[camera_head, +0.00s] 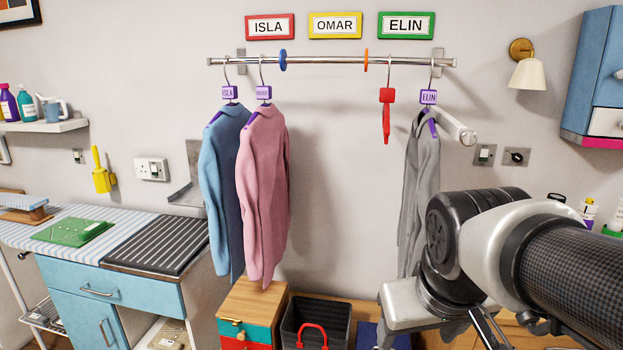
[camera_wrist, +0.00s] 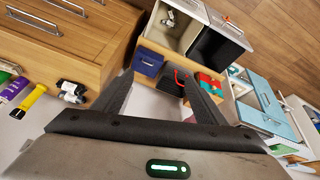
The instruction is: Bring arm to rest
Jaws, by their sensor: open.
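My arm (camera_head: 575,270) reaches in from the right side of the head view, bent at a black joint, with its pale wrist housing (camera_head: 405,303) low in front of the wall. The fingers are hidden or out of frame there. In the wrist view my gripper (camera_wrist: 163,88) shows two dark fingers spread wide apart with nothing between them. Beyond the fingers, apart from them, are a dark blue box (camera_wrist: 149,64) and a dark basket with a red handle (camera_wrist: 180,77).
A blue cabinet (camera_head: 600,75) hangs at upper right. A blue drawer unit (camera_head: 110,298) stands left.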

